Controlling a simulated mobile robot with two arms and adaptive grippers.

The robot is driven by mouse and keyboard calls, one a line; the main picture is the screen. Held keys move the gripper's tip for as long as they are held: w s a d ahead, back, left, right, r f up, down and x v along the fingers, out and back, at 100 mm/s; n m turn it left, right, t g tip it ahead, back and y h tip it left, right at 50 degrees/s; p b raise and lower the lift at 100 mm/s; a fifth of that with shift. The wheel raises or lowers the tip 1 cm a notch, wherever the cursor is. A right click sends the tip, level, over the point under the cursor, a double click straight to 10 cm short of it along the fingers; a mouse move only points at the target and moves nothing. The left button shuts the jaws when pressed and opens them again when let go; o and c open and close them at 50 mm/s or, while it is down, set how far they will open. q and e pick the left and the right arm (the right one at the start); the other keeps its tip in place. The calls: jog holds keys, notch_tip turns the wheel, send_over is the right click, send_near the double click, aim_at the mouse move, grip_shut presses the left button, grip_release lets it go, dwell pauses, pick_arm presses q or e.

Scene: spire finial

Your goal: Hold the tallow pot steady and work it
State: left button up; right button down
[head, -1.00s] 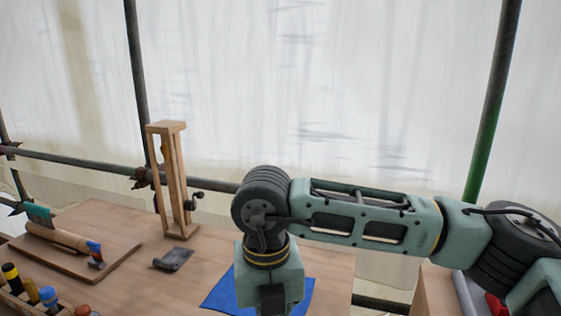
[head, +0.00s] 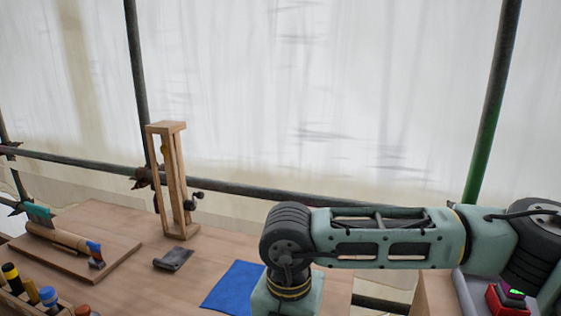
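I cannot make out a tallow pot in the head view. My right arm comes in from the right and bends down at its wrist, beside and partly over a blue cloth (head: 232,287) on the wooden bench (head: 205,262). The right gripper is below the bottom edge of the picture, so its fingers and anything in them are hidden. My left arm and gripper do not show.
A wooden frame with a dark crank (head: 175,185) stands at the bench's back. A dark metal piece (head: 173,260) lies before it. A board (head: 75,252) with tools and a rack of handles (head: 30,295) are at left. A red box (head: 506,299) is at right.

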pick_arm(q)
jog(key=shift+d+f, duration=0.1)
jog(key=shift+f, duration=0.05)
pick_arm(e)
jog(key=shift+d+f, duration=0.1)
jog(key=shift+f, duration=0.5)
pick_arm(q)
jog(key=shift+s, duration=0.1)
pick_arm(e)
jog(key=shift+s+f, duration=0.1)
jog(key=shift+s, duration=0.1)
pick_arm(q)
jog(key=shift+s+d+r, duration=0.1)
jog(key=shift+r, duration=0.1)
pick_arm(e)
jog(key=shift+a, duration=0.75)
jog(key=shift+w, duration=0.3)
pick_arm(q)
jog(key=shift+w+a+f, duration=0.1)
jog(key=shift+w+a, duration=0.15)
pick_arm(e)
notch_tip(320, 180, up, 6)
jog(key=shift+w+r, duration=0.2)
jog(key=shift+w, duration=0.2)
jog(key=shift+d, duration=0.1)
